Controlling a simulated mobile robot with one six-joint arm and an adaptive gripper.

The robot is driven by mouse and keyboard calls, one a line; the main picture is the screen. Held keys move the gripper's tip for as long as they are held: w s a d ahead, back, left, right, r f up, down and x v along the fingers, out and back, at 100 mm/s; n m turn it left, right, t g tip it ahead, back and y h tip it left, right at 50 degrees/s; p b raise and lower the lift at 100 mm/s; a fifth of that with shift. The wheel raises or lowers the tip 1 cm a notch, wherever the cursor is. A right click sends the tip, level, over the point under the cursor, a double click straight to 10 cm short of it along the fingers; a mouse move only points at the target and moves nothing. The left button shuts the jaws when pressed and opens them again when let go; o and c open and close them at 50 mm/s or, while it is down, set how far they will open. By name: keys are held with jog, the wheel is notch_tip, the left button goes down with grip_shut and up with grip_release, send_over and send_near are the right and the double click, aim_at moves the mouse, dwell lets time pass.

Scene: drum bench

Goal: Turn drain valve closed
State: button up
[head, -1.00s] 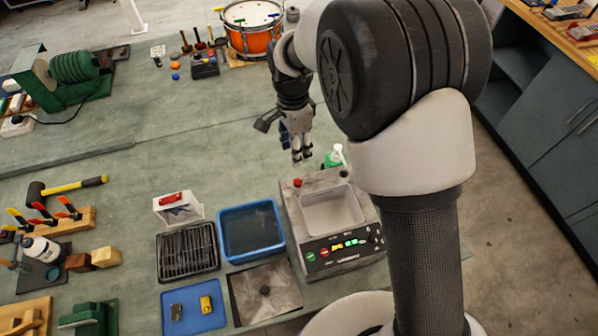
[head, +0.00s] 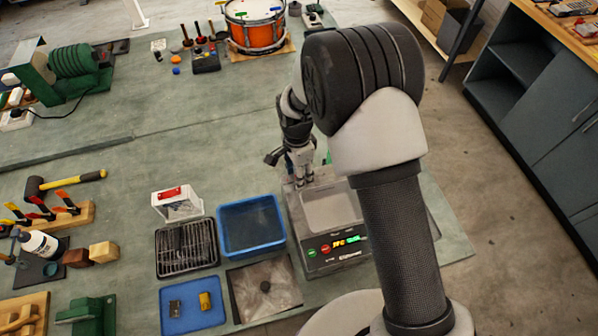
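The grey ultrasonic cleaner (head: 327,208) with an empty-looking basin stands on the bench right of centre. The gripper covers the spot where a small red part sits, so I cannot see that part now. I cannot make out a drain valve clearly. The fingertips are small and partly lost against the cleaner, so their opening is unclear.
A blue basin (head: 280,246) stands just left of the cleaner, with a black rack (head: 186,248) beyond it. A blue tray (head: 165,323) lies in front. An orange drum (head: 256,36) stands at the back. The bench middle is clear.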

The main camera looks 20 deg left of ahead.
grip_shut()
dwell(0.4)
jog(key=n+b, duration=0.1)
jog(key=n, duration=0.7)
jog(key=shift+a+b, duration=0.1)
jog(key=shift+b, duration=0.25)
jog(key=n, duration=0.5)
jog(key=shift+s+t, duration=0.1)
jog(key=shift+t, duration=0.2)
jog(key=shift+n, duration=2.2)
